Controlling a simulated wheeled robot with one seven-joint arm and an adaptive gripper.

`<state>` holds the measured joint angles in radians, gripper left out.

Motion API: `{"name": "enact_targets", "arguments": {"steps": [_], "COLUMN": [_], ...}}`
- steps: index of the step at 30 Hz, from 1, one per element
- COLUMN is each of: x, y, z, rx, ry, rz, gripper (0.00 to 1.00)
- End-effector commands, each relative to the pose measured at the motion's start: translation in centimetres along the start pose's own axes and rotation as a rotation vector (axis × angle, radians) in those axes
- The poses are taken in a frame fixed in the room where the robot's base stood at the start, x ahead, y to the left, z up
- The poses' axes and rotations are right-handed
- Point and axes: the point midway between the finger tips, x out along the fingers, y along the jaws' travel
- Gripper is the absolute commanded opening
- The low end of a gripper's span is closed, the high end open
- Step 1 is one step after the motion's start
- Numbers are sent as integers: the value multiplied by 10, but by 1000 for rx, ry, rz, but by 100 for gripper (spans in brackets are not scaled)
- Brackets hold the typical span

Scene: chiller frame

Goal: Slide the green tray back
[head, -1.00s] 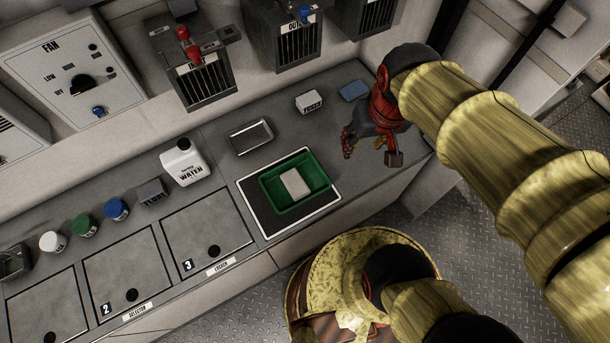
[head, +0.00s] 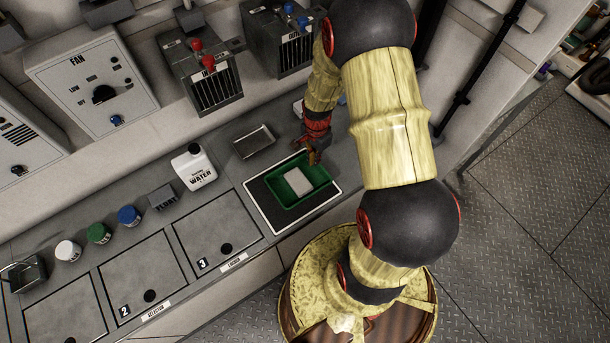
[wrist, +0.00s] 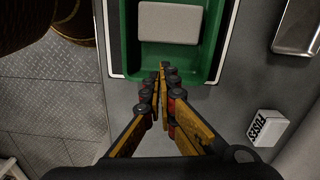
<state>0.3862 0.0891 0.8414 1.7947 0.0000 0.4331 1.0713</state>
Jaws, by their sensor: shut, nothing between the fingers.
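The green tray (head: 281,202) lies on a dark, white-bordered mat (head: 258,192) on the grey counter. A light grey block (head: 298,181) sits inside the tray. In the wrist view the tray (wrist: 211,59) is ahead of my gripper, with the block (wrist: 169,22) in it. My gripper (head: 315,157) is at the tray's right end in the head view. In the wrist view my gripper (wrist: 163,70) is shut and empty, its fingertips at the tray's near wall. I cannot tell whether they touch it.
A metal dish (head: 254,141) stands behind the mat, and a white water jug (head: 194,167) stands to its left. A white fuses box (wrist: 267,127) is to the right of my gripper in the wrist view. Flat lids line the counter's left part.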

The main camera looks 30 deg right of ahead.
Motion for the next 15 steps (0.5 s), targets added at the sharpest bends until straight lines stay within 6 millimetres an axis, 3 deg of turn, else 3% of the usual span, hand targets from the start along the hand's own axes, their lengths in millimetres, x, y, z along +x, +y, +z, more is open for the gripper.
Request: {"name": "enact_targets", "arguments": {"steps": [8,15], "x": [8,47], "y": [-3,-3], "z": [-1,-1], "rx": [118,115], "ry": [7,6], "rz": [-15,-13], "gripper": [0,0]}}
